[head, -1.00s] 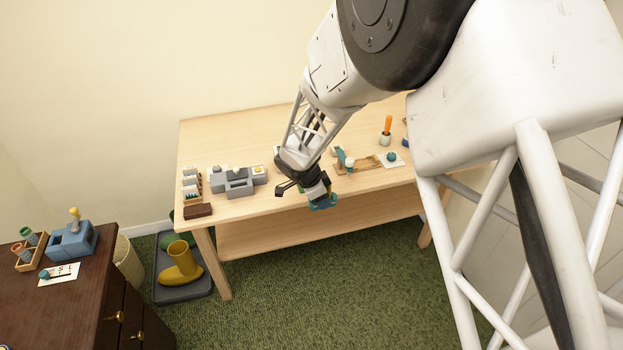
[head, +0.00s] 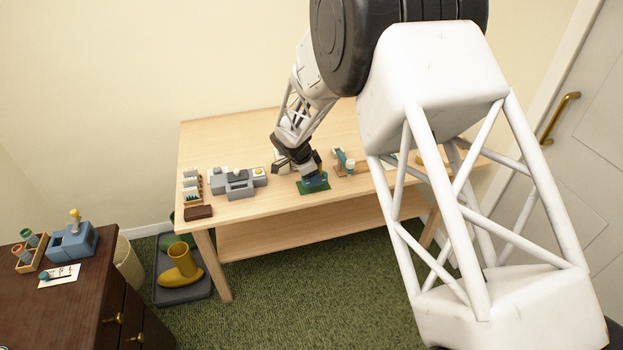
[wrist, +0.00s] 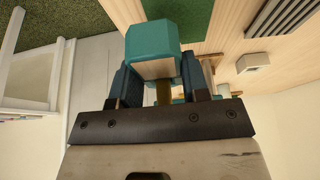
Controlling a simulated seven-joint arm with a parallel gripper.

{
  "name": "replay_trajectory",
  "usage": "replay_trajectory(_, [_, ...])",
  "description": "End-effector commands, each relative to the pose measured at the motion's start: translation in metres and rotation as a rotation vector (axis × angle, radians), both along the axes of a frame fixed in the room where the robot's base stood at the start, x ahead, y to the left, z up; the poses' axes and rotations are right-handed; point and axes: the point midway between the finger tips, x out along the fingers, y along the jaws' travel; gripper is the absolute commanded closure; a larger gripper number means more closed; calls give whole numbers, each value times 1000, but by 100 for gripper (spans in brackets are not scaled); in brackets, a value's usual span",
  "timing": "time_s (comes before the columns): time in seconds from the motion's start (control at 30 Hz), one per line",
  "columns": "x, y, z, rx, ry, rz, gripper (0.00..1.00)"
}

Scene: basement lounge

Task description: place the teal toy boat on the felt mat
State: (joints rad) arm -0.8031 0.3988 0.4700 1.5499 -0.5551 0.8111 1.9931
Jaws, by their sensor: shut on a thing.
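My gripper (head: 311,173) is shut on the teal toy boat (head: 316,183) near the front edge of the wooden table. The dark green felt mat (head: 322,190) lies flat on the table, and in the head view the boat overlaps it. In the wrist view the boat (wrist: 153,38) stands out between the fingers, with a teal body and a pale wood-coloured face. The mat (wrist: 200,22) shows beyond it at the upper right. I cannot tell whether the boat touches the mat. The fingers hide part of the boat.
Left of the mat are a grey block-like device (head: 238,182), a small wooden rack (head: 191,186) and a dark brown block (head: 198,212). A teal-and-wood item (head: 344,161) stands close on the right. My arm hides much of the table's right side. The table's front edge is close.

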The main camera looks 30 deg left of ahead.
Motion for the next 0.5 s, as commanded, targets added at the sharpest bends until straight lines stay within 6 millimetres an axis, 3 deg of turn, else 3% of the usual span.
replay_trajectory(0.2, [16,14,-2,0,0,-1,81])
replay_trajectory(0.5, [20,17,-2,0,0,0,81])
